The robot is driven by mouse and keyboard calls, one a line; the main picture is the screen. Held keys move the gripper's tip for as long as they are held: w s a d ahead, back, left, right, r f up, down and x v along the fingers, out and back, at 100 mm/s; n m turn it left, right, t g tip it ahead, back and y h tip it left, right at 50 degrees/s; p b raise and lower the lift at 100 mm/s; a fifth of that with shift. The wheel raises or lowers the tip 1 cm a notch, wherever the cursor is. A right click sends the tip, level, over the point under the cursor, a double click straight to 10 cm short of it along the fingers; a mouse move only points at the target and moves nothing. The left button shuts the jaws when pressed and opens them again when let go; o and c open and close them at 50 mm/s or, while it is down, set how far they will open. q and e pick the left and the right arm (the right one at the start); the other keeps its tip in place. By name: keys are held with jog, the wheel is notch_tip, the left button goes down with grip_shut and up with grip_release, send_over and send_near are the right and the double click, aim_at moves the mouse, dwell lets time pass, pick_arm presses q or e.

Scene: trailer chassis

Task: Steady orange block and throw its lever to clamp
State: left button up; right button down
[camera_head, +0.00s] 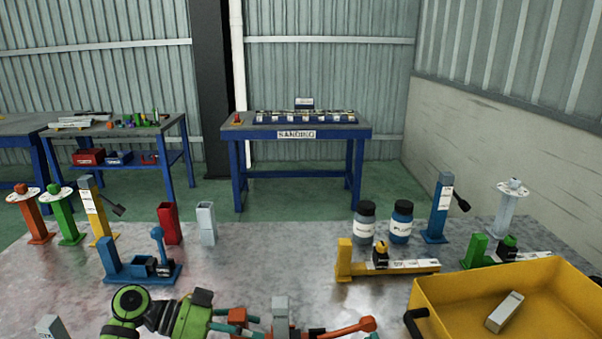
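An orange clamp block (237,316) sits at the bottom centre on the metal table, partly cut off by the lower edge. Its lever (345,328) reaches to the right, low and nearly flat, and ends in an orange knob. A grey upright piece (280,310) stands between block and lever. My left gripper (208,312), on a green and black arm from the lower left, is just left of the orange block. I cannot tell whether it touches the block, or how far its fingers are apart. My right gripper is not in view.
A blue clamp with an upright lever (158,250) stands behind my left arm. A yellow clamp (400,266) and two bottles (365,224) stand behind on the right. A yellow crate (440,300) holding a white box fills the lower right. The table middle is clear.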

pick_arm(q)
jog(key=shift+v, duration=4)
jog(key=o, duration=0.6)
jog(key=shift+c, duration=0.2)
jog(key=v, duration=1.2)
jog(key=shift+s, duration=0.15)
